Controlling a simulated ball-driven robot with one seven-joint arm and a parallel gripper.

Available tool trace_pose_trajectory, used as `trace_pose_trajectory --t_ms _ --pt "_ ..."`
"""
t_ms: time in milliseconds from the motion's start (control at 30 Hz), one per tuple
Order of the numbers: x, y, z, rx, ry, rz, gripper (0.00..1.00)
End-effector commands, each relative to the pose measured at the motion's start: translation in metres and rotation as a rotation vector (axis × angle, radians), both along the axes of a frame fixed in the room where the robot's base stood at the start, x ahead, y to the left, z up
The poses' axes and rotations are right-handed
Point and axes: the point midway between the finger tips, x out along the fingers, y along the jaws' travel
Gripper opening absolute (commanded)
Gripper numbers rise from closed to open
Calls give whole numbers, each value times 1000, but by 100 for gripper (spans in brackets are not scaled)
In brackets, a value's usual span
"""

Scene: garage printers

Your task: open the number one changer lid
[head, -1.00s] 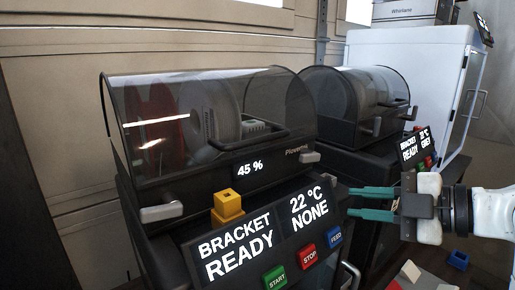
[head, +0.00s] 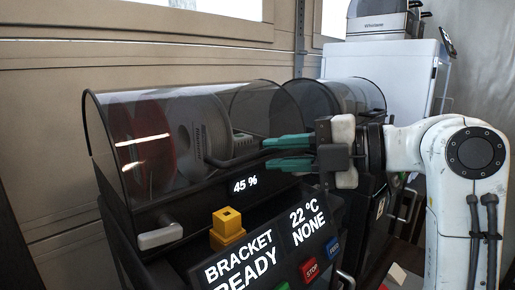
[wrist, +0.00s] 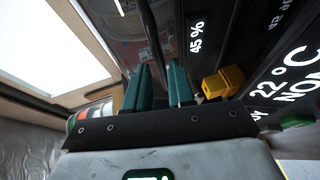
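The near changer's lid (head: 150,135) is a smoky clear curved cover. It is down, with spools showing inside. A dark bar handle (head: 228,162) runs across its front and also shows in the wrist view (wrist: 150,32). My gripper (head: 268,153) has two green fingers at the handle's right end, pointing left. In the wrist view the fingers (wrist: 159,66) are apart, and the bar runs down toward the gap between them. I cannot tell whether they touch it. The lid's right front part is hidden behind my gripper.
A yellow block (head: 228,228) stands on the ledge below the lid, by a grey latch (head: 160,236). A panel (head: 262,250) reading BRACKET READY is in front. A second changer (head: 345,95) stands behind right, with a white cabinet (head: 385,75) beyond.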

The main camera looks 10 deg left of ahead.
Motion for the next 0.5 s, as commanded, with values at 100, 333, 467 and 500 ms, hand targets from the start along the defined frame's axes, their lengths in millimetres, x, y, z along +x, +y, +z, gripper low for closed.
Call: trace_pose_trajectory --t_ms 100,333,467,500 --pt "4 19 -3 -2 3 3 23" --pt "10 38 -7 -1 1 1 23" --pt "11 40 -8 -1 0 0 23" --pt "11 40 -8 -1 0 0 23"
